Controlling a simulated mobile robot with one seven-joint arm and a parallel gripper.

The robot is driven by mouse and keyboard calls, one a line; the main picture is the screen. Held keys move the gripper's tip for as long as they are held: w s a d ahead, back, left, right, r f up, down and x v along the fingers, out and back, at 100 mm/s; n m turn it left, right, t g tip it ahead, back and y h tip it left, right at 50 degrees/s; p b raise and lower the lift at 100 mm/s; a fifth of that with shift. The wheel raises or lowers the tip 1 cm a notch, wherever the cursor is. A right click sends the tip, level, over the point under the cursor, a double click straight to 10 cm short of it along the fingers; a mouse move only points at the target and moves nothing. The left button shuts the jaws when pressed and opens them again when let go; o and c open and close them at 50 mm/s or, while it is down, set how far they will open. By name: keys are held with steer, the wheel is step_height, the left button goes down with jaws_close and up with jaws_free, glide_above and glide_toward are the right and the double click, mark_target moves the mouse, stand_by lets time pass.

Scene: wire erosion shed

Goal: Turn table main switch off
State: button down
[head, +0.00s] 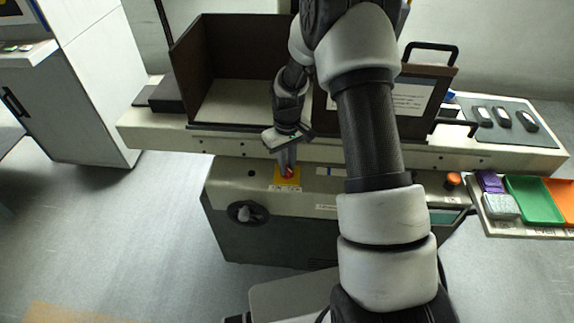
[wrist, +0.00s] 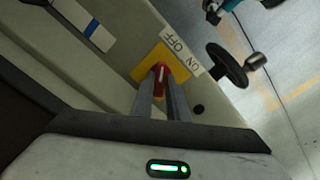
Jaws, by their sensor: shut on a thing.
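The main switch is a red rotary knob (wrist: 160,74) on a yellow plate (wrist: 150,62), set in the pale sloped front panel of the table. In the wrist view a white label (wrist: 183,55) beside the plate reads OFF and ON. In the head view the yellow plate (head: 287,177) shows under my gripper (head: 287,166). My gripper points down at the panel, and in the wrist view its two fingers (wrist: 162,92) are closed on the red knob from both sides. The fingers hide the knob's lower part.
A black handwheel (head: 246,212) sticks out of the panel left of the switch. An orange button (head: 453,180) and trays (head: 533,200) are to the right. A dark open-fronted enclosure (head: 225,68) stands behind. Open floor (head: 110,225) lies at left.

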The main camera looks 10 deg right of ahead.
steer(key=shift+n, duration=0.6)
steer(key=c, duration=1.7)
jaws_free()
step_height(320, 180, up, 18)
steer(key=shift+f+p, duration=0.25)
steer(key=shift+p, duration=0.3)
